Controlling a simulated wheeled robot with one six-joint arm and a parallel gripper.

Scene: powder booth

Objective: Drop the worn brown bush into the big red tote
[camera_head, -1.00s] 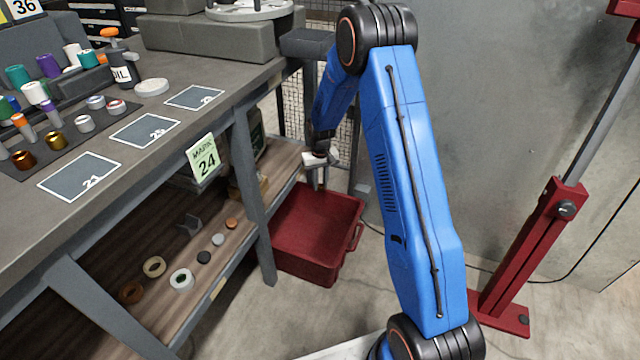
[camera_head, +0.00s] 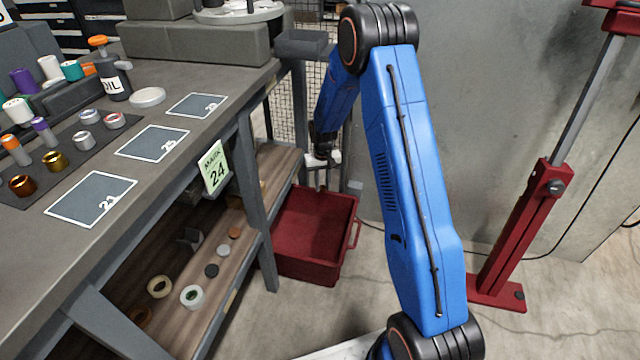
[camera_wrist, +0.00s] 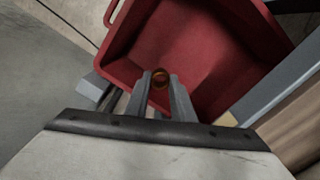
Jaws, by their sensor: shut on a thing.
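The big red tote (camera_head: 312,268) stands on the floor just right of the bench's end. In the wrist view the tote (camera_wrist: 215,35) fills the upper middle. My gripper (camera_wrist: 160,82) is shut on the worn brown bush (camera_wrist: 160,77), a small brown ring seen between the fingertips, with the tote's inside behind it. In the head view my gripper (camera_head: 321,185) points down over the tote's far part, and the bush is too small to make out there.
The grey bench (camera_head: 215,60) at the left holds bushes, an oil can (camera_head: 115,83) and marked squares. Its lower shelf (camera_head: 215,262) bears several rings and discs. A red stand (camera_head: 515,235) is at the right. Bare floor lies in front of the tote.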

